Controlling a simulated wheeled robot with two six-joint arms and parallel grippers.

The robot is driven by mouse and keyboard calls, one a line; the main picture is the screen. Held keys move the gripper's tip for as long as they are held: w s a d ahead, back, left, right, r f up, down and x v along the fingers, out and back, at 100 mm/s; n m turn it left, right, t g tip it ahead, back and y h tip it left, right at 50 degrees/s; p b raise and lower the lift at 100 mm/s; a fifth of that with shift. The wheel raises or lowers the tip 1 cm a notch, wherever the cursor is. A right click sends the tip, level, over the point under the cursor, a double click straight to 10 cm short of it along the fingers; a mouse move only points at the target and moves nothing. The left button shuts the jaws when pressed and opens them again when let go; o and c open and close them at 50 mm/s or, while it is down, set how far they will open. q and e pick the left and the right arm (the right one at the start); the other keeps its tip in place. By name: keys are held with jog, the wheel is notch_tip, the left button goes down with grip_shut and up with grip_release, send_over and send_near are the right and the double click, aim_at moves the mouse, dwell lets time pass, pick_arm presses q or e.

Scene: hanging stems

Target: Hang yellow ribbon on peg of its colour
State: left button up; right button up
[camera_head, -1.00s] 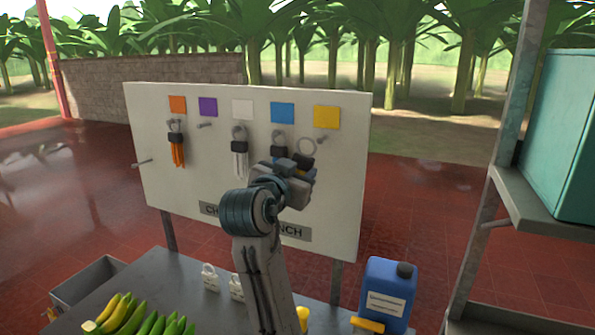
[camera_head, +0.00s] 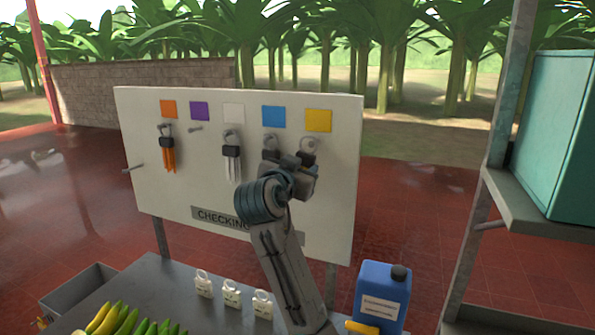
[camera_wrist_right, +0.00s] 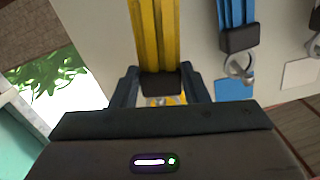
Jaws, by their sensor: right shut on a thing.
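The yellow ribbon (camera_wrist_right: 157,40) hangs from a dark collar (camera_wrist_right: 162,84) with a grey ring at its top. My right gripper (camera_head: 300,166) is shut on this collar, close in front of the board. In the head view the ring (camera_head: 308,143) shows just below the yellow square (camera_head: 318,120), at the yellow peg's place. I cannot tell whether the ring is around the peg or only in front of it. The gripper hides the yellow strands in the head view. The right wrist view shows the yellow square (camera_wrist_right: 181,98) partly behind the gripper. My left gripper is out of view.
Orange (camera_head: 168,155), white (camera_head: 232,160) and blue (camera_wrist_right: 236,15) ribbons hang on the board (camera_head: 200,185). The purple square's peg (camera_head: 195,129) is bare. Below are tagged loops (camera_head: 232,294), bananas (camera_head: 120,320) and a blue jug (camera_head: 383,292). A shelf (camera_head: 535,205) stands right.

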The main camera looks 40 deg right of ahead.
jog(key=shift+x, duration=0.8)
jog(key=shift+w+d+f+b, duration=0.3)
jog(key=shift+d+f+b, duration=0.3)
jog(key=shift+b, duration=0.25)
jog(key=shift+r, duration=0.15)
jog(key=o, duration=1)
jog(key=shift+o, duration=0.2)
jog(key=shift+s+a, duration=0.15)
jog(key=shift+a, duration=0.1)
jog(key=b+v, duration=0.4)
jog(key=v, duration=0.6)
